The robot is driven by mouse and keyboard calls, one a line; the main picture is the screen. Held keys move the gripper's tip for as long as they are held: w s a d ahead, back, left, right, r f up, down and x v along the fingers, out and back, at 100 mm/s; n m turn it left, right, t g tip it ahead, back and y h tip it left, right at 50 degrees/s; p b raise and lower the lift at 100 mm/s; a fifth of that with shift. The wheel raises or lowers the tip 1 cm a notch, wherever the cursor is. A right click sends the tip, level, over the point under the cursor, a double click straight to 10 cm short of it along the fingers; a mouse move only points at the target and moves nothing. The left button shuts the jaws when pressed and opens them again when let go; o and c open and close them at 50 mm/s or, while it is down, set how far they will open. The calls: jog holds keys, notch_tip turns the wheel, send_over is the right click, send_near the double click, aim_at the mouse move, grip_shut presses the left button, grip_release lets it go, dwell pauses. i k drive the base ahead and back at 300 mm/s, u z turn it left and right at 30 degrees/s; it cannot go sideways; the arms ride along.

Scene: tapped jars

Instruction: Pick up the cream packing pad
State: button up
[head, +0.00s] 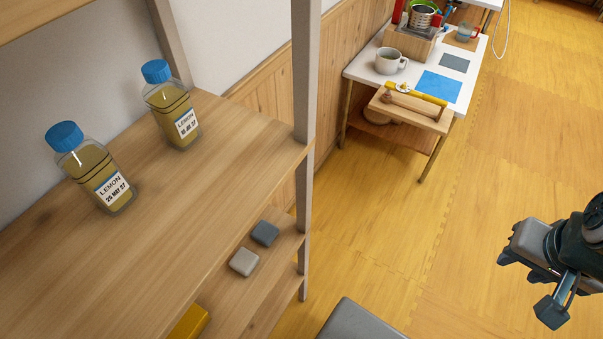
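The cream packing pad (244,262) is a small, pale beige block with rounded edges. It lies flat on a lower shelf board of the wooden rack, near its right end, in the head view. A dark grey pad (264,233) of like size lies just behind it, close beside it. My gripper (535,283) is at the right edge of the view, over the open floor and well apart from the rack. Its fingers look spread, and nothing shows between them.
Two lemon jars with blue caps (96,168) (171,105) stand on the shelf above (225,150). A rack post (305,100) rises right of the pads. A yellow object (188,322) shows partly below. Middle floor is clear.

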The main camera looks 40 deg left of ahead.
aim_at(244, 261)
jog(key=i, duration=1.05)
jog(key=u, duration=3.75)
